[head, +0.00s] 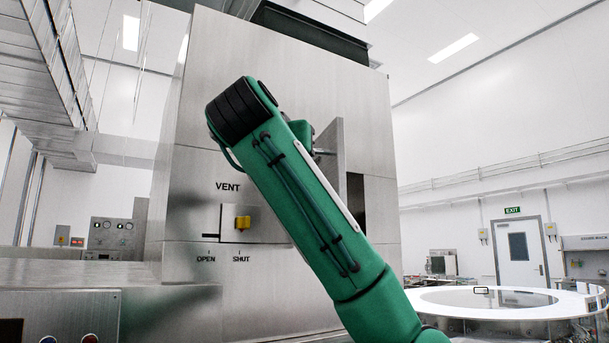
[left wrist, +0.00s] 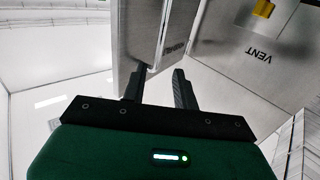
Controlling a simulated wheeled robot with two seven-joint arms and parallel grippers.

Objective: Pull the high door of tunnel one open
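The high door (head: 334,150) is a grey metal panel standing out from the steel cabinet front in the head view, so it is ajar. A dark gap shows at its right. In the left wrist view the door (left wrist: 140,38) rises just beyond my left gripper (left wrist: 158,76), near its left finger. The fingers are spread, with nothing clearly clamped between them; contact with the door cannot be told. In the head view my green arm hides the left gripper and part of the door. My right gripper is in neither view.
A yellow vent knob (head: 243,223) sits on the cabinet (head: 190,190), left of my arm, above OPEN and SHUT marks. A steel bench (head: 60,273) lies at lower left. A white ring-shaped table (head: 440,304) stands at right, before an exit door (head: 519,254).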

